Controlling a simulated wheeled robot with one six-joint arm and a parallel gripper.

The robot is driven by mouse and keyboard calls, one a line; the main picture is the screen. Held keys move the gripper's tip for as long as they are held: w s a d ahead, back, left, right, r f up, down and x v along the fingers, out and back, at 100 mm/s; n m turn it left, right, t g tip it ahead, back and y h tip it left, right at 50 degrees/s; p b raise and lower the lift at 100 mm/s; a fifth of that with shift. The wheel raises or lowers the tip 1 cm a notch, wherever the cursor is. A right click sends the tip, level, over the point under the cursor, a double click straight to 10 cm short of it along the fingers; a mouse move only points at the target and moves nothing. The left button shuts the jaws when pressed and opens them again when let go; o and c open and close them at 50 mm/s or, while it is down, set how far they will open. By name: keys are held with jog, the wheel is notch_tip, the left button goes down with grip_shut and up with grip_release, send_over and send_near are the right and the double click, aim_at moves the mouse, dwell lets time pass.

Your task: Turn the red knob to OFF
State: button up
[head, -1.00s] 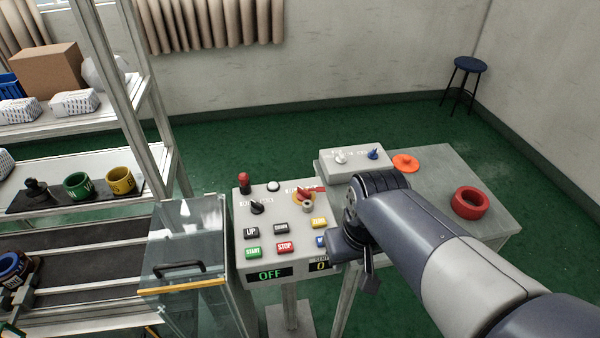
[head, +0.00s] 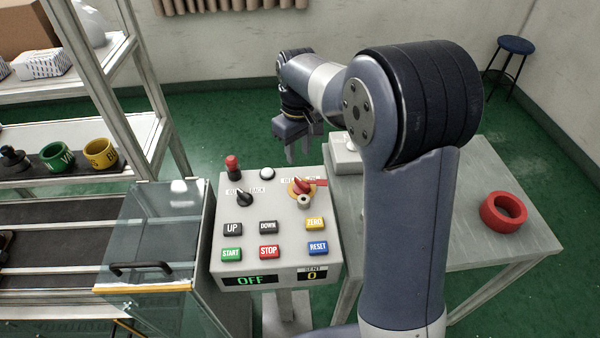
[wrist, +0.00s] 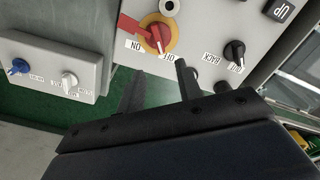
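The red knob (head: 301,186) sits on a yellow disc at the upper right of the grey control box (head: 265,210). In the wrist view the red knob (wrist: 156,34) has a white line pointing down near the OFF label, and a red bar reaches out on the ON side. My gripper (head: 304,156) is behind the box's far edge in the head view, its fingers apart and pointing down. In the wrist view my gripper (wrist: 160,68) is open and empty, its fingertips near the ON and OFF labels; I see no contact with the knob.
A black selector (head: 244,198), a red-topped part (head: 232,166) and several push buttons share the box. A display (head: 250,280) reads OFF. A smaller box (wrist: 60,70) with blue and white knobs stands beside it. A red ring (head: 503,211) lies on the table (head: 480,245).

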aim_at(299, 179)
notch_tip(299, 179, down, 10)
jog(key=shift+r+p, duration=0.25)
jog(key=shift+p, duration=0.2)
grip_shut()
